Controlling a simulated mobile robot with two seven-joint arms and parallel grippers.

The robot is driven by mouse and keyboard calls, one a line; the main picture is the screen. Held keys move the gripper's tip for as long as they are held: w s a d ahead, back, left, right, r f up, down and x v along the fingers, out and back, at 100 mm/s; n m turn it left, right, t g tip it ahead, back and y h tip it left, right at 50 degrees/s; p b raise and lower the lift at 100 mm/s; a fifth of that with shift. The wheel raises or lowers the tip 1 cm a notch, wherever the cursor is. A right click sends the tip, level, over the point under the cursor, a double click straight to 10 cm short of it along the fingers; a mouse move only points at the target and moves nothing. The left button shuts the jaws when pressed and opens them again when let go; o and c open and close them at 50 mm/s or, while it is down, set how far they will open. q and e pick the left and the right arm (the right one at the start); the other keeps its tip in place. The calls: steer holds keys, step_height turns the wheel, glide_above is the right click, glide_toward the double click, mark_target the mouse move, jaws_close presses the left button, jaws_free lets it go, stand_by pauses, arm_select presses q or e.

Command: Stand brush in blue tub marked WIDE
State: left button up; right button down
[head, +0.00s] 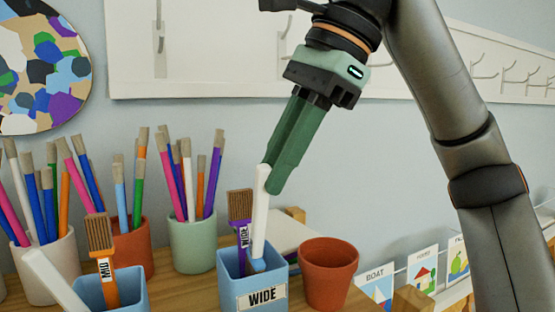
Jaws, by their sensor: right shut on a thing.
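The blue tub marked WIDE (263,296) stands on the wooden surface, its label facing me. A brush with a purple handle and brown bristles (240,206) stands in it, bristles up, with a small white label. My right gripper (275,180) is shut on the upper end of a white, stick-like thing (260,215). This is nearly upright, beside the purple brush. Its lower end looks light blue and is at or inside the tub's mouth; whether it touches the bottom is hidden. My left gripper is not in view.
An empty-looking terracotta pot (327,277) stands right of the tub. At left are another blue tub (130,291) with an orange brush (102,255), and a mint pot (193,244) among several brush-filled pots. A white stick (52,278) leans at lower left.

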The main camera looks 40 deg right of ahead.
steer(key=c, duration=0.8)
jaws_free()
steer(key=shift+o, duration=0.2)
steer(key=p+v, duration=0.3)
steer(key=v, duration=0.4)
steer(key=shift+r+p, duration=0.25)
steer(key=shift+p, duration=0.1)
steer(key=shift+s+d, duration=0.1)
steer(key=shift+s, duration=0.05)
